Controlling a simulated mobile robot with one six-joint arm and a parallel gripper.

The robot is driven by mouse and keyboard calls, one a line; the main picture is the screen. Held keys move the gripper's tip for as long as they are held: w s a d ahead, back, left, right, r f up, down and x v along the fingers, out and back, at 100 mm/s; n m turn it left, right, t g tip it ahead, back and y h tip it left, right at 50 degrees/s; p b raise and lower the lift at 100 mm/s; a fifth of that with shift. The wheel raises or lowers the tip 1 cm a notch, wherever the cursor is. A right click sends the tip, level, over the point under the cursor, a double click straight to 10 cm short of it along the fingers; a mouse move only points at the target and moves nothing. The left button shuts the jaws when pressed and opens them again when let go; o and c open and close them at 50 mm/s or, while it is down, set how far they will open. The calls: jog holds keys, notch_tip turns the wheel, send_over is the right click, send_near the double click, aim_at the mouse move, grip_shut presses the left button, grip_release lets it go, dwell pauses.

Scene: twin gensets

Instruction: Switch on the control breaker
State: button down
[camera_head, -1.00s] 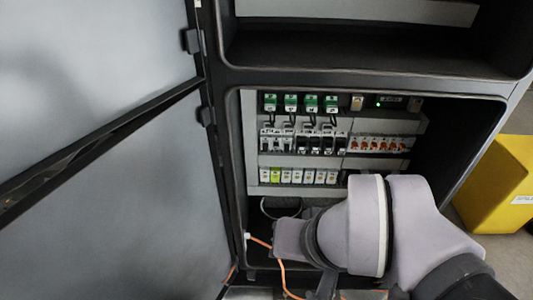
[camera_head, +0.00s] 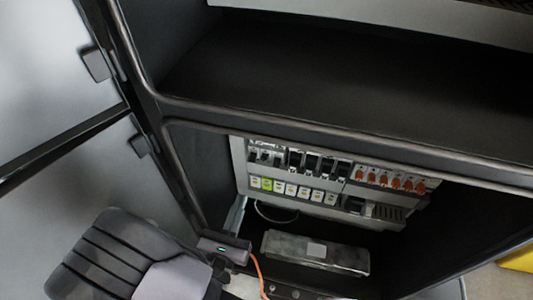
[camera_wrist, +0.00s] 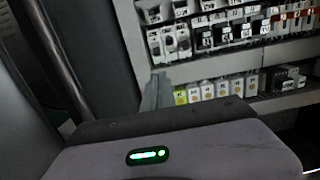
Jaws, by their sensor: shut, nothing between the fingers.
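An open cabinet holds a panel with a row of breakers: pale ones with dark levers (camera_head: 265,157) at the left and black ones (camera_head: 319,165) beside them. They also show at the top of the wrist view, pale (camera_wrist: 169,42) and black (camera_wrist: 235,33). I cannot tell which one is the control breaker; the labels are too small to read. My gripper (camera_head: 239,203) is at the left of the panel in the head view. In the wrist view its grey fingers (camera_wrist: 157,90) are shut and empty, below the pale breakers and left of the lower modules. Contact cannot be judged.
Orange switches (camera_head: 391,180) are at the right of the breaker row. White modules and a yellow-green one (camera_head: 267,184) sit below. An orange cable (camera_head: 259,275) hangs near my wrist. The cabinet frame (camera_head: 180,165) and open door (camera_head: 50,50) are close on the left.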

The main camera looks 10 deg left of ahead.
jog(key=shift+s+a, duration=0.15)
jog(key=w+r+b, duration=0.1)
jog(key=w+b, duration=0.1)
jog(key=w, duration=0.8)
jog(key=shift+d, duration=0.45)
jog(key=shift+a, duration=0.1)
